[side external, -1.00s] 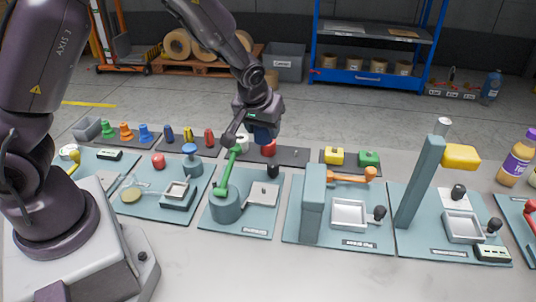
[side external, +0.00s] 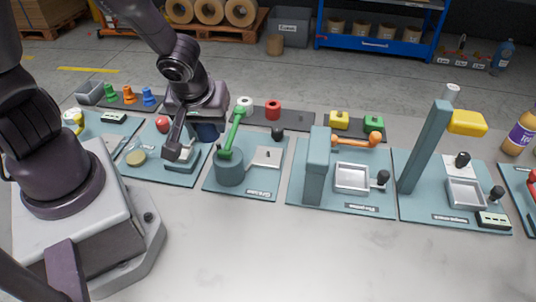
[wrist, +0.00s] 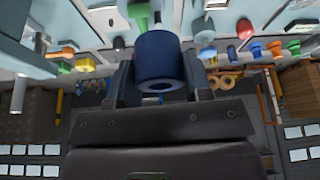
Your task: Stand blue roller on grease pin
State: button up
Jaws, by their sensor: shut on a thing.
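My gripper (side external: 194,130) is shut on the blue roller (side external: 208,132), a dark blue cylinder. In the wrist view the blue roller (wrist: 158,58) sits between the two fingers, its end hole facing the camera. The roller is in the air left of the grease station; a finger partly hides it in the side view. The grease station (side external: 249,185) is a teal board with a round teal post, a green lever (side external: 234,130) and a light plate (side external: 263,157). A small upright on this plate looks like the grease pin (side external: 267,153); it is too small to tell clearly.
The green lever rises just right of my gripper. A board with a red knob (side external: 162,124) is at the left. The front table is clear.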

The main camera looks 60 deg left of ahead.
jog(key=n, duration=0.1)
send_over(268, 150)
jog(key=shift+y, duration=0.3)
jog(key=f, duration=0.9)
jog(key=shift+s, duration=0.4)
jog(key=shift+w+f, duration=0.15)
jog(key=shift+f, duration=0.1)
jog(key=shift+w+f, duration=0.15)
jog(key=shift+f, duration=0.75)
jog(key=shift+w+f, duration=0.1)
jog(key=shift+f, duration=0.8)
jog(key=shift+f, duration=0.1)
jog(key=o, duration=0.9)
